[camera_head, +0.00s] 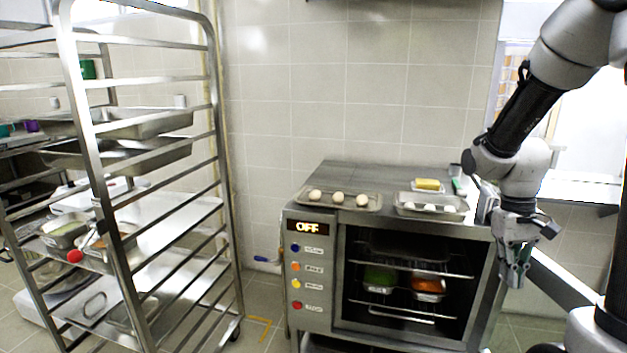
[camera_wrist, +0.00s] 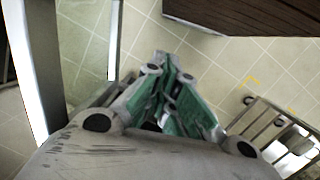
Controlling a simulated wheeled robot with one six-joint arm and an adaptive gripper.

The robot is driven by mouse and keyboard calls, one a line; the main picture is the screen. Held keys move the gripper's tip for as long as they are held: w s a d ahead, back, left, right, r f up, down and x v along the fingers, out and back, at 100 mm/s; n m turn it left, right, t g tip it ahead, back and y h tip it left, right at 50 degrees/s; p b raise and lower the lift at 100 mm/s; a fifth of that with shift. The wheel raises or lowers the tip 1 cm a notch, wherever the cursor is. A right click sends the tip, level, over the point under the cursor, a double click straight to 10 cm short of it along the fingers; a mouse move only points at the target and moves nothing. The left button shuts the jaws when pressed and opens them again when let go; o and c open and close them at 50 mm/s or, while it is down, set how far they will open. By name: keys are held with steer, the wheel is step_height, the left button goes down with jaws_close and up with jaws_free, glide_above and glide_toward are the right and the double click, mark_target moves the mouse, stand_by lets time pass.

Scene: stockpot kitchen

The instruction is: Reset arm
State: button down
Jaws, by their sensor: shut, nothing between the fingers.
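My gripper (camera_head: 514,272) hangs pointing down at the right side of the oven in the head view, in front of its right edge. In the wrist view my gripper (camera_wrist: 163,70) shows its green-sided fingers shut together with nothing between them, over the tiled floor. My arm bends down from the top right of the head view. The oven (camera_head: 312,270) has a display reading OFF, and food containers stand on the racks inside it.
A tray with several eggs (camera_head: 339,200) and a second metal tray (camera_head: 430,206) lie on the oven top, with a yellow block (camera_head: 428,184) behind. A tall metal rack (camera_head: 215,120) with trays stands at left. Floor (camera_head: 262,300) shows between rack and oven.

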steer(key=s+a+r+t, duration=0.2)
steer(key=s+r+t, duration=0.1)
steer(key=s+r, duration=0.2)
steer(key=s+a+r+t, duration=0.3)
steer(key=s+r, duration=0.3)
steer(key=r, duration=0.4)
steer(key=shift+s+y, duration=0.15)
steer(key=shift+y, duration=0.25)
